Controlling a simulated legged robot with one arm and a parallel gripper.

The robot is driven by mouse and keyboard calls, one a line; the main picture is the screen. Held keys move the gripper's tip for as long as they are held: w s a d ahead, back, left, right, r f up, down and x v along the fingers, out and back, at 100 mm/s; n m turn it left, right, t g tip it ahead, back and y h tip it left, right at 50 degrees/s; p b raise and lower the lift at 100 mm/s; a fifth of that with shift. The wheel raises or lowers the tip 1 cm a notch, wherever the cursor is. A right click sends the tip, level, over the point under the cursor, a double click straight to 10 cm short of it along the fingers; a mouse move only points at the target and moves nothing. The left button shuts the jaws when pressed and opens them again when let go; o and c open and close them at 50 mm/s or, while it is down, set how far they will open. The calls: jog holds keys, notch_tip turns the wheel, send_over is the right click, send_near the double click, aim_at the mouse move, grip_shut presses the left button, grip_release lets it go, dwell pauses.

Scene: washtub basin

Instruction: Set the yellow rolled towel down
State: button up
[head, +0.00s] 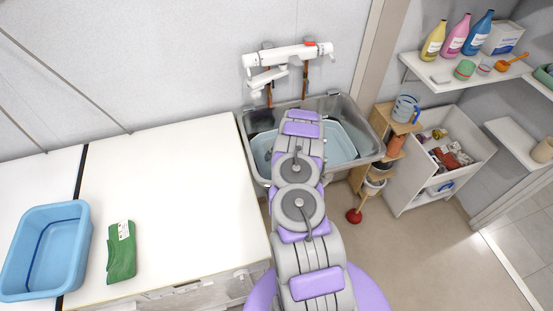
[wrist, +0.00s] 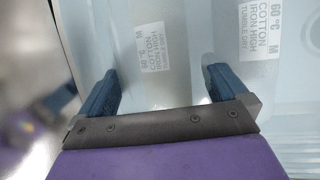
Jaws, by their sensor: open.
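I see no yellow rolled towel in either view. My gripper (wrist: 160,77) is open, with its two dark blue fingers apart in the wrist view. Beyond the fingers is a pale grey-blue surface with two printed care labels: one label (wrist: 152,46) between the fingers, another label (wrist: 259,27) at upper right. The labels seem to be on pale cloth items, but their shapes are unclear. In the head view my arm reaches over the sink, and its end is hidden. A light blue tub (head: 341,142) sits in the metal sink (head: 361,117).
A blue basin (head: 77,245) and a folded green cloth (head: 121,258) rest at the left of the white counter (head: 185,185). A white tap (head: 290,55) is on the wall above the sink. Shelves with bottles (head: 455,35) and a red plunger (head: 354,216) are at right.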

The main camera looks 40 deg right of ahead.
jog(key=v, duration=0.2)
jog(key=p+v, duration=0.1)
jog(key=v, duration=0.3)
jog(key=shift+s+a+r, duration=0.1)
jog(key=shift+a+r, duration=0.15)
jog(key=shift+r, duration=0.1)
jog(key=shift+s+d+r+p, duration=0.2)
jog(key=shift+s+r+p, duration=0.1)
jog(key=shift+r+p, duration=0.1)
jog(key=shift+a, duration=0.15)
jog(key=shift+r, duration=0.15)
